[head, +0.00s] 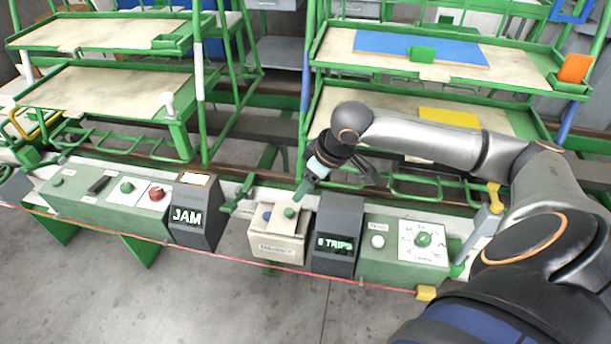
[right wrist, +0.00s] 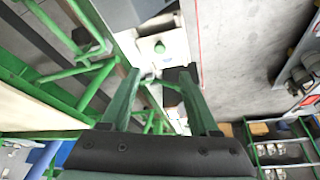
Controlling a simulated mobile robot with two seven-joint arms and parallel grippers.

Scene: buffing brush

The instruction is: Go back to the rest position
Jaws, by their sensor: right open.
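My right gripper (head: 303,187) hangs over the row of control boxes in the head view, above the beige button box (head: 277,248). In the right wrist view my right gripper (right wrist: 160,80) shows two green fingers spread apart with nothing between them. The beige box has a green button and a blue button on top, close to the fingers in the head view. I cannot tell whether the fingertips touch it. My right arm reaches in from the right. My left gripper is not in view.
A "JAM" display (head: 195,215) and a "TRIPS" display (head: 337,240) flank the beige box. Green control panels (head: 100,205) and (head: 400,270) extend to both sides. Green racks with wooden shelves (head: 110,90) stand behind. A red line (head: 200,250) runs along the front; the floor before it is clear.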

